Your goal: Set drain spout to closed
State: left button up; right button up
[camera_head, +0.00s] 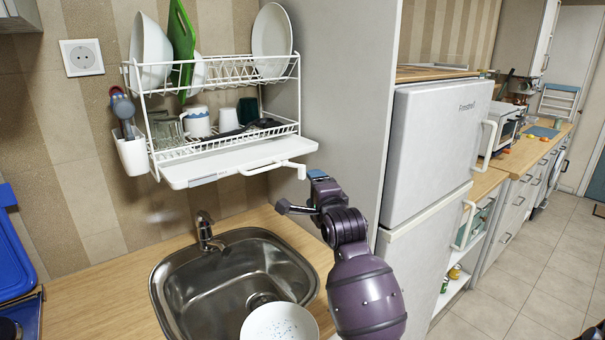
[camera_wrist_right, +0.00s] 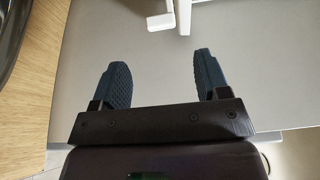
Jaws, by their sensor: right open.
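The white drain spout (camera_head: 290,164) is at the right front of the drip tray (camera_head: 205,172) under the dish rack. White parts, likely the spout (camera_wrist_right: 161,22), show beyond the fingertips at the top of that view. My left gripper is in neither view.
The white dish rack (camera_head: 225,75) holds plates, a green board and mugs. Below is a steel sink (camera_head: 190,300) with a tap (camera_head: 207,232) and a white bowl (camera_head: 280,324). A grey panel (camera_head: 335,80) and the fridge (camera_head: 435,135) stand to the right.

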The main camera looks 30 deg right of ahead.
aim_at(303, 174)
jog(key=p+x, duration=0.1)
jog(key=x, duration=0.9)
jog(key=shift+w, duration=0.25)
jog(key=c, duration=0.9)
